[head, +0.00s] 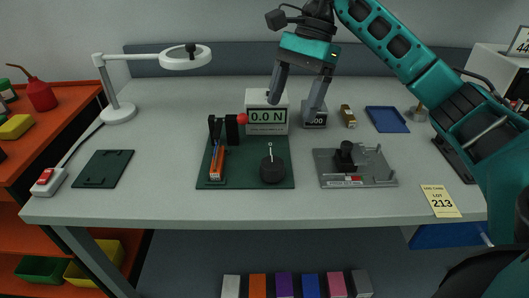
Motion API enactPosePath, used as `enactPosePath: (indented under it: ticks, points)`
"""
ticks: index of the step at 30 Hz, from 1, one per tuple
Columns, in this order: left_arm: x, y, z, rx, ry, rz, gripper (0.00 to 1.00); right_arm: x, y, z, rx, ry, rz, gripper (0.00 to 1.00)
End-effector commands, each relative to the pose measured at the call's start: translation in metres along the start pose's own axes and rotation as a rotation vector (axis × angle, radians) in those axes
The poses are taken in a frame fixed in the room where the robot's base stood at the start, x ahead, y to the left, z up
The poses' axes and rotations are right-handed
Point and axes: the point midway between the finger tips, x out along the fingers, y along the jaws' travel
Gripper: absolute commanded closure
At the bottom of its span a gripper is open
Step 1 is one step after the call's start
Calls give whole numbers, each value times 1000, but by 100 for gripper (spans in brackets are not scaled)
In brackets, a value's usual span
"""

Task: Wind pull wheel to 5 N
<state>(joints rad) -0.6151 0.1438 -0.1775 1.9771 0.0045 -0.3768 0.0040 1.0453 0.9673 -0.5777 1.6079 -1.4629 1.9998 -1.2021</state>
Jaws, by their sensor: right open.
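A dark round wheel (272,171) with a small upright pin sits at the right front of a green base plate (245,180). I take it to be the pull wheel. A white display box (267,128) behind it reads 0.0 N. A black bracket (232,130) with a red ball (241,119) and an orange strip-like part (217,160) stand on the left of the plate. My right gripper (293,108) is open, pointing down above the back of the table, its fingers around the display box's right part in the picture. It is apart from the wheel. My left gripper is not in view.
A grey fixture plate (355,178) with a black knob lies right of the green plate. A small box (314,115), a brass-coloured block (348,116) and a blue tray (387,120) stand behind it. A lamp (118,112) and a dark green mat (103,169) are left.

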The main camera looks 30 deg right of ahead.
Motion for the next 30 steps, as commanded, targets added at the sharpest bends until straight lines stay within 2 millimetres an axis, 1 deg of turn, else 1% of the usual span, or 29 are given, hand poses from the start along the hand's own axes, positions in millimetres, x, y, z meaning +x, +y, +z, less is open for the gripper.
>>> enactPosePath:
  ticks: [5,12,15,18,23,30]
  points:
    - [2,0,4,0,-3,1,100,30,1,0,1,-2,6,22]
    - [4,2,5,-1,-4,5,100,81,1,1,0,-5,6,22]
    - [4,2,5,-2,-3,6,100,98,1,1,1,-5,5,22]
    - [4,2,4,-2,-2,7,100,111,0,2,1,-5,3,22]
    - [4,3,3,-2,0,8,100,123,0,2,0,-5,1,22]
    - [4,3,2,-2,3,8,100,125,0,2,0,-4,0,22]
